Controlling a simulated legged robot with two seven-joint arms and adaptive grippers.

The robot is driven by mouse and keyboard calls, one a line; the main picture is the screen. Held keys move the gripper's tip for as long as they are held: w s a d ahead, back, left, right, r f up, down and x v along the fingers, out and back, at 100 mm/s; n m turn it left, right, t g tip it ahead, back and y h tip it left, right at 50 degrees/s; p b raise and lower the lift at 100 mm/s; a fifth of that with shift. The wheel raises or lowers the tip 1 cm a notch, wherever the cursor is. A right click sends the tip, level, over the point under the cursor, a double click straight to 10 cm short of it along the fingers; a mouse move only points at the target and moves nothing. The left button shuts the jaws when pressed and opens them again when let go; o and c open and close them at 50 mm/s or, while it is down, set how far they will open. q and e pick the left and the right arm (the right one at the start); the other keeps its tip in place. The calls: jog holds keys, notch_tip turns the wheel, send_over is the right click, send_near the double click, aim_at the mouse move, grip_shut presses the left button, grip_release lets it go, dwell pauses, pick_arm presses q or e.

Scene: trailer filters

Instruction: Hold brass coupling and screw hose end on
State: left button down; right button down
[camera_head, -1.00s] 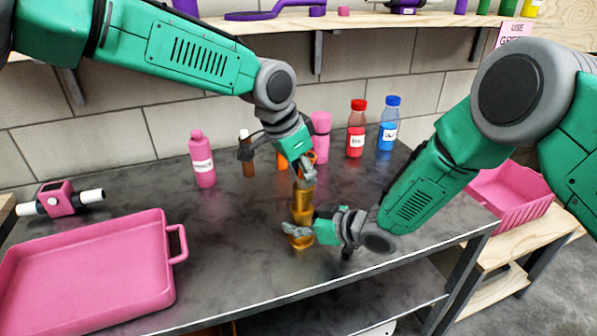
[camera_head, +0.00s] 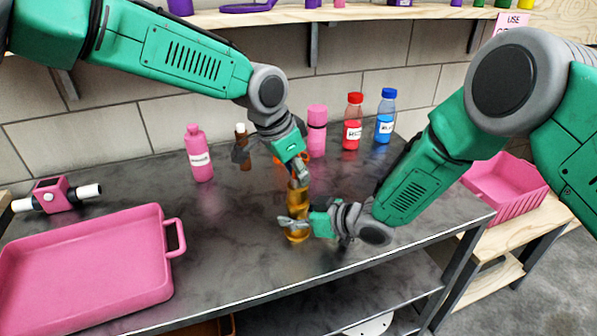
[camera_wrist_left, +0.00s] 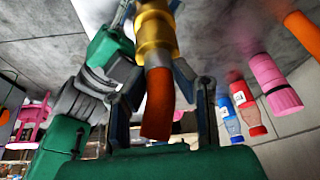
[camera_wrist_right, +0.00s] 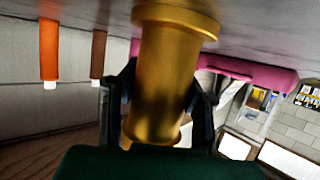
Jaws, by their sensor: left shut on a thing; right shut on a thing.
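The brass coupling (camera_head: 298,201) stands upright on the table near its middle. It also shows large in the right wrist view (camera_wrist_right: 165,75). My right gripper (camera_head: 291,223) is shut on its lower part from the right. The orange hose end (camera_wrist_left: 158,103) meets brass in the left wrist view. My left gripper (camera_head: 300,172) is shut on the hose end directly above the coupling. The fingers largely hide the joint, so I cannot tell how far the hose end is screwed on.
A pink tray (camera_head: 90,265) lies at the left, with a pink and white fitting (camera_head: 55,195) behind it. Pink (camera_head: 199,155), red-capped (camera_head: 353,122) and blue-capped (camera_head: 385,117) bottles stand behind. A pink bin (camera_head: 505,185) sits right. The table's front edge is close.

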pick_arm(q)
jog(key=shift+a+f, duration=0.4)
jog(key=shift+a, duration=0.3)
jog(key=shift+d, duration=0.1)
